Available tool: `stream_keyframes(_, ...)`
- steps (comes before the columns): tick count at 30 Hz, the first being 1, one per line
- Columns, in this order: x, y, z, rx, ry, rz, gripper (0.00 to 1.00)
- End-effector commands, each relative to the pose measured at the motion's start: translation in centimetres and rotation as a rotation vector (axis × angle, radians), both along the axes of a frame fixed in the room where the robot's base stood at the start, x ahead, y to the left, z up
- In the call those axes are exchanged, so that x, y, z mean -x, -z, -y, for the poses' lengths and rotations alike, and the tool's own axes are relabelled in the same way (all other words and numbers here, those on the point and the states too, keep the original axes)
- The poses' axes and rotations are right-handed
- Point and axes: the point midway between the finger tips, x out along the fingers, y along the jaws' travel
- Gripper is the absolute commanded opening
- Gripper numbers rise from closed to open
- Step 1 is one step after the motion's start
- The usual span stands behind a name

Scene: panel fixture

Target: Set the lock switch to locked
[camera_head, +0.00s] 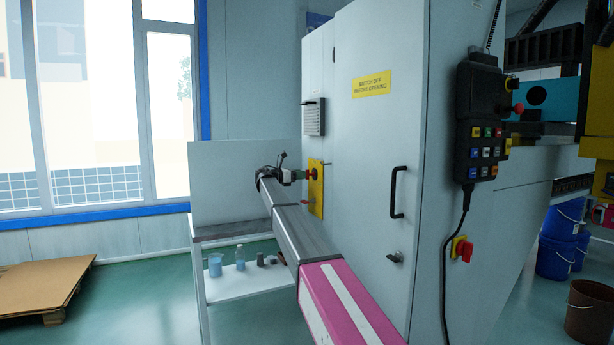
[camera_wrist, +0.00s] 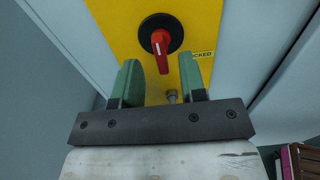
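The lock switch is a red rotary handle (camera_wrist: 161,42) on a round black base, mounted on a yellow plate (camera_wrist: 193,14). The handle points downward in the wrist view. A label ending in "CKED" (camera_wrist: 203,54) is to its right, its start hidden by a finger. My gripper (camera_wrist: 160,68) is open, with green fingers left and right below the switch. The handle's lower end shows between the fingertips; I cannot tell whether they touch it. In the head view, my gripper (camera_head: 297,175) is close to the yellow plate (camera_head: 317,201) and the red handle (camera_head: 313,174).
A small bolt-like knob (camera_wrist: 172,96) shows below the switch between the fingers. The grey cabinet has a black door handle (camera_head: 397,193) and a lower latch (camera_head: 395,257). A shelf cart (camera_head: 240,285) with containers stands beneath my arm. A control pendant (camera_head: 480,120) hangs to the right.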

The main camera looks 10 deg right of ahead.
Motion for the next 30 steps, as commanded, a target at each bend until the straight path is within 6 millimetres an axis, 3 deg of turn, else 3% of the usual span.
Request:
stream_keyframes(3, -0.6, 0.0, 1.8, 0.000, 0.000, 0.000, 0.38)
stream_keyframes(9, -1.2, 0.0, 3.5, 0.000, 0.000, 0.001, 0.38)
stream_keyframes(20, -1.3, 0.0, 3.9, -0.001, -0.001, 0.001, 0.38)
stream_keyframes(23, -1.3, 0.0, 3.8, -0.001, -0.001, 0.001, 0.06)
stream_keyframes(24, -1.3, 0.0, 3.8, -0.001, -0.001, 0.001, 0.00)
stream_keyframes(30, -1.2, 0.0, 3.8, -0.002, -0.001, 0.004, 0.00)
